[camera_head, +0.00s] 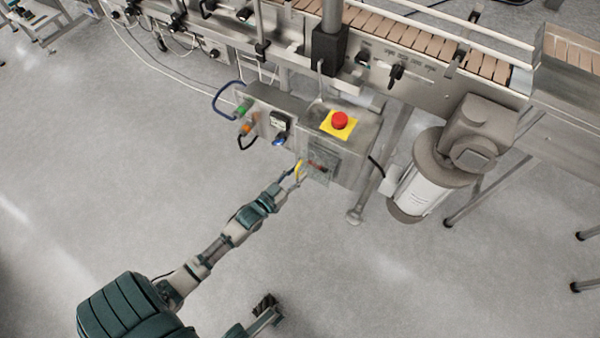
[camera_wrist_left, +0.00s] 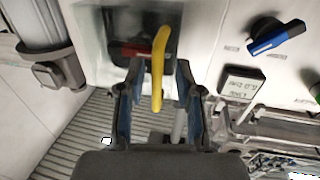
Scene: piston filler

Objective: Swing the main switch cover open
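The main switch cover (camera_head: 321,164) is a clear panel on the front of the steel control box, over a dark switch with red on it. It looks closed. In the left wrist view the cover (camera_wrist_left: 96,62) fills the upper left, with the red switch (camera_wrist_left: 132,48) behind it. A curved yellow handle (camera_wrist_left: 158,65) stands out in front of the cover. My left gripper (camera_head: 294,178) is at the handle. Its fingers (camera_wrist_left: 158,92) are apart, one each side of the handle, with gaps visible. What looks like my right gripper (camera_head: 266,304) is low in the head view, away from the box.
A red emergency button (camera_head: 340,120) on a yellow plate sits on top of the box. A blue-black selector knob (camera_wrist_left: 277,38) is right of the cover. A motor (camera_head: 430,170) and conveyor legs stand to the right. The floor left of the box is clear.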

